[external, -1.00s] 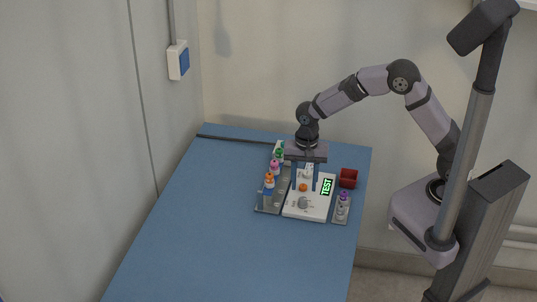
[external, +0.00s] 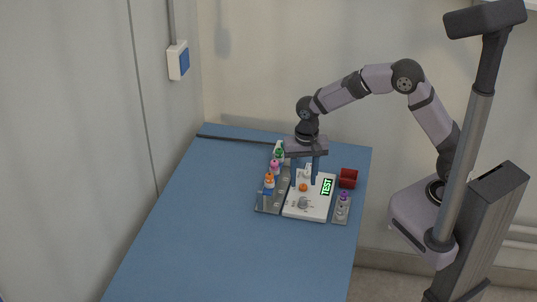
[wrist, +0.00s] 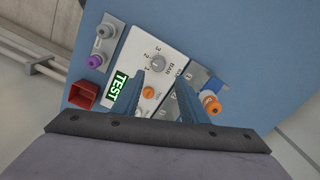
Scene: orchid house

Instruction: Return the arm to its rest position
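My gripper (external: 304,178) is above the back part of the white panel (external: 296,211), with its fingers pointing down. Its two fingers are spread apart with nothing between them, so it is open. The wrist view also shows the open gripper (wrist: 162,86) over the panel (wrist: 166,43). My arm is bent in an arch from its base at the right, reaching left over the table. The panel has a lit green TEST display (external: 327,187), an orange button (external: 303,188) and a grey knob (external: 303,203). I cannot tell the exact height of the fingertips.
A rack (external: 262,208) with several colour-capped bottles stands left of the panel. The blue table (external: 215,235) is clear at the front left.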

